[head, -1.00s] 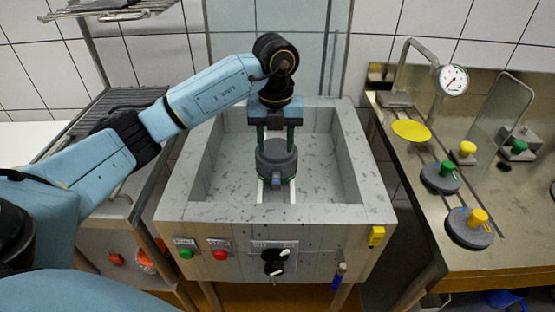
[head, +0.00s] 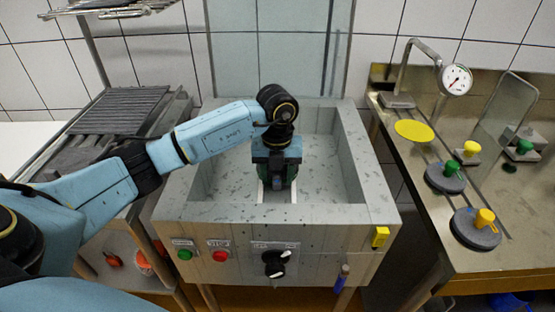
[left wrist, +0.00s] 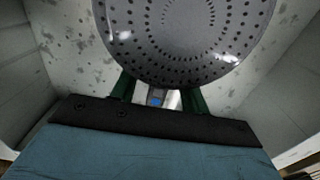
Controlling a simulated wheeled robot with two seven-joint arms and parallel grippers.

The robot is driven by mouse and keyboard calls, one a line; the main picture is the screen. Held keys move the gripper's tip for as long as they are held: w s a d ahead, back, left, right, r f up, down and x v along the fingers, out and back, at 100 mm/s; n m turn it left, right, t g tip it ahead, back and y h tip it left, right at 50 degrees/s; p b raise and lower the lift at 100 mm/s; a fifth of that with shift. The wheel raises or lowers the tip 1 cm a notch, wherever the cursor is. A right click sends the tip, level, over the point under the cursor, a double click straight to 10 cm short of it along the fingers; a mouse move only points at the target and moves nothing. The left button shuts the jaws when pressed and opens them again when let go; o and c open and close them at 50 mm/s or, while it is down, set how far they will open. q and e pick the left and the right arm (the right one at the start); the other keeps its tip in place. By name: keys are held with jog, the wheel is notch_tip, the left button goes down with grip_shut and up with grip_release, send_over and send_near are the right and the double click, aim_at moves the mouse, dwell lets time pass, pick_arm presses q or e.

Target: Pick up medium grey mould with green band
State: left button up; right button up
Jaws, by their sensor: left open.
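The grey mould stands in the stone basin (head: 218,212) in the head view, almost wholly hidden behind my left gripper (head: 278,180). In the left wrist view its round grey top (left wrist: 170,40), with rings of small holes, fills the upper middle. The green fingers of my left gripper (left wrist: 158,97) show at the lower edge of that disc, one to each side and apart. The gripper is open, low over the mould. Whether the fingers touch it is hidden. The green band cannot be told apart from the green fingers here. My right gripper is not in view.
Basin walls surround the gripper closely. On the steel counter at the right are grey lids with a green knob (head: 445,176) and a yellow knob (head: 475,228), a yellow disc (head: 414,131) and a gauge (head: 456,78). A ribbed rack (head: 125,108) stands at the left.

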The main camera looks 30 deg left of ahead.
pick_arm(q)
grip_shut()
jog(key=shift+r, duration=0.1)
